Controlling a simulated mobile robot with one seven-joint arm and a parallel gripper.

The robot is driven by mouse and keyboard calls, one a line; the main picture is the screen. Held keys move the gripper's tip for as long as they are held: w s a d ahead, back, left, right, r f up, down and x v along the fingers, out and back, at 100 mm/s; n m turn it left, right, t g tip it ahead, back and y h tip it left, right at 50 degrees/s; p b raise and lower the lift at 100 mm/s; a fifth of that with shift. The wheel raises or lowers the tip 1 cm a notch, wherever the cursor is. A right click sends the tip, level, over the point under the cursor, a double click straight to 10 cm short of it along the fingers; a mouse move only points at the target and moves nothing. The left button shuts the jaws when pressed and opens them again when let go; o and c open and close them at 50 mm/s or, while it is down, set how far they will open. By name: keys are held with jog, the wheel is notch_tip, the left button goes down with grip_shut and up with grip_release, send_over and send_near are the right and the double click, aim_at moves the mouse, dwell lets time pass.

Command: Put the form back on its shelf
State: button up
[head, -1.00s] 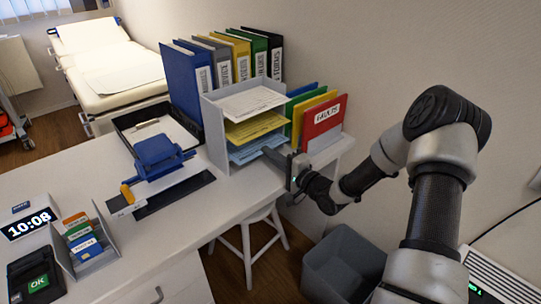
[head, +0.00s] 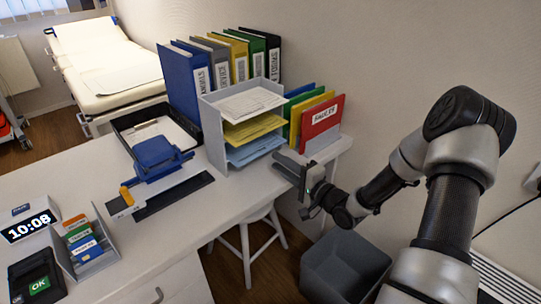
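A grey three-level letter tray (head: 213,140) stands on the desk. White printed sheets (head: 250,103) lie on its top level, yellow sheets (head: 253,128) on the middle level and blue sheets (head: 254,149) on the bottom level. I cannot tell which sheet is the task's form. My gripper (head: 286,166) is just right of the tray's open front, near the bottom level and apart from it, over the desk's edge. No sheet shows in it. The gap between its fingers is not clear.
Upright coloured folders (head: 321,120) stand right of the tray, close behind my gripper. Binders (head: 187,85) stand behind the tray. A grey bin (head: 345,262) and white stool (head: 245,245) are below.

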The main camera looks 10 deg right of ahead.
jog(key=p+v, duration=0.1)
jog(key=v, duration=1)
jog(key=shift+s, duration=0.2)
jog(key=shift+w+d, duration=0.1)
